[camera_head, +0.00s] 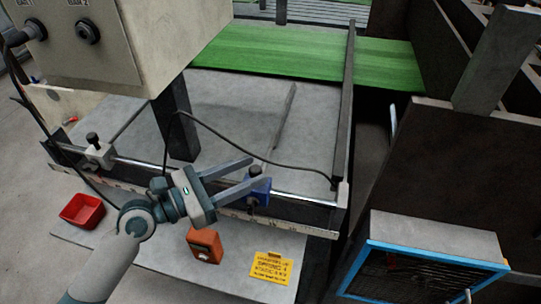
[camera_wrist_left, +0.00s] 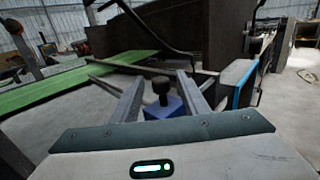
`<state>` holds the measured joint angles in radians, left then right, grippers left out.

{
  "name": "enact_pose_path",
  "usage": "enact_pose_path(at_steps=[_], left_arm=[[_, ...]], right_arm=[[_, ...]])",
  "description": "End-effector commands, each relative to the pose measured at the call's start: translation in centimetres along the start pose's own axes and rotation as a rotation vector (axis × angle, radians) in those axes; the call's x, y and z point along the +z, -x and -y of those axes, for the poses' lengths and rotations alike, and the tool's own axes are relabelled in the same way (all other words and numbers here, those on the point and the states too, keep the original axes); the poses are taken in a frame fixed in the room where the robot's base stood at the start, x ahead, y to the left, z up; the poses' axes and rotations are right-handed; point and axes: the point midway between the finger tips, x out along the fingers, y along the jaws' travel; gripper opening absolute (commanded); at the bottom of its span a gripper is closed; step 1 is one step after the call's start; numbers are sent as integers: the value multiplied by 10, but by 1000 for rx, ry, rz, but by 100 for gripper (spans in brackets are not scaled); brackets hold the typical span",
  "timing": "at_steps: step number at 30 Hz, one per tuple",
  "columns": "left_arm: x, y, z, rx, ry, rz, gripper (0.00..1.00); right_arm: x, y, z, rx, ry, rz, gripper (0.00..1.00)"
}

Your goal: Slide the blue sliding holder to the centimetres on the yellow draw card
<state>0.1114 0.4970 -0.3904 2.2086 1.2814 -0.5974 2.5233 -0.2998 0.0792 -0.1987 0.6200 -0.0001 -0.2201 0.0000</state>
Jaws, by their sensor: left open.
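The blue sliding holder (camera_head: 257,187) with a black knob sits on the metal rail (camera_head: 300,198) along the front of the grey table, right of the rail's middle. My left gripper (camera_head: 249,172) is open at the holder, its two fingers reaching to it from the left. In the left wrist view the blue holder (camera_wrist_left: 164,108) and its upright black knob show between the two open fingers (camera_wrist_left: 160,88). I cannot tell whether the fingers touch it. The yellow draw card (camera_head: 271,267) lies on the lower grey shelf; its printed lines are too small to read. My right gripper is not in view.
A white holder (camera_head: 99,152) with a black knob sits at the rail's left. A scale strip (camera_head: 290,230) runs below the rail. A red tray (camera_head: 82,211) and an orange device (camera_head: 205,244) are on the lower shelf. A black cable (camera_head: 260,158) crosses the table. A blue-edged box (camera_head: 430,252) stands right.

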Motion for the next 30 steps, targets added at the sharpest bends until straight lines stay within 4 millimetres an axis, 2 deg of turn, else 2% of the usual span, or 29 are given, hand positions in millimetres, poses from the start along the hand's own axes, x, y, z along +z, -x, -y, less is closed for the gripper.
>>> enact_pose_path(at_steps=[3,10,15,24,25,30], left_arm=[[4,-22,0,0,2,2,41],[2,-52,0,0,1,1,41],[0,-60,0,0,0,0,41],[0,-62,0,0,0,0,41],[0,-62,0,0,0,0,39],[0,-62,0,0,0,0,0]], right_arm=[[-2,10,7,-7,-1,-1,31],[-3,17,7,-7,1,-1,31],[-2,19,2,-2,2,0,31],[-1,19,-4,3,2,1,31],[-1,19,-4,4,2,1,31],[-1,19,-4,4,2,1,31]])
